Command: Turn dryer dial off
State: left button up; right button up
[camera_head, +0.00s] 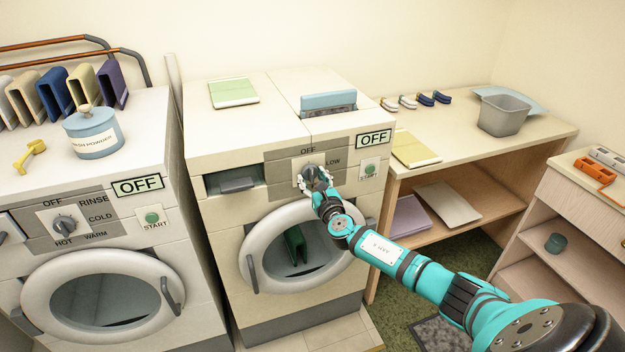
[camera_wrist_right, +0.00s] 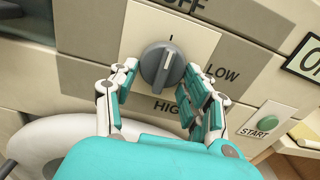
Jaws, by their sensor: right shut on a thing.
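The dryer (camera_head: 222,225) stands in the middle of the head view with a label reading OFF (camera_head: 374,139) at its upper right. Its grey round dial (camera_wrist_right: 163,65) sits on a light plate marked OFF, LOW and HIGH. The dial's raised grip runs nearly upright in the wrist view, its top end toward the OFF side. My right gripper (camera_wrist_right: 164,92) is shut on the dial, one finger on each side. In the head view the right gripper (camera_head: 314,181) covers part of the dial. My left gripper is not in view.
A green START button (camera_head: 369,169) is right of the dial. The dryer's round door (camera_head: 252,243) is below. A washing machine (camera_head: 60,178) with its own dial stands left. A wooden shelf table (camera_head: 470,150) stands right, with a grey bin (camera_head: 502,116) on it.

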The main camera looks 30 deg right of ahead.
jog(key=shift+f, duration=0.15)
jog(key=o, duration=1.1)
jog(key=v, duration=1.2)
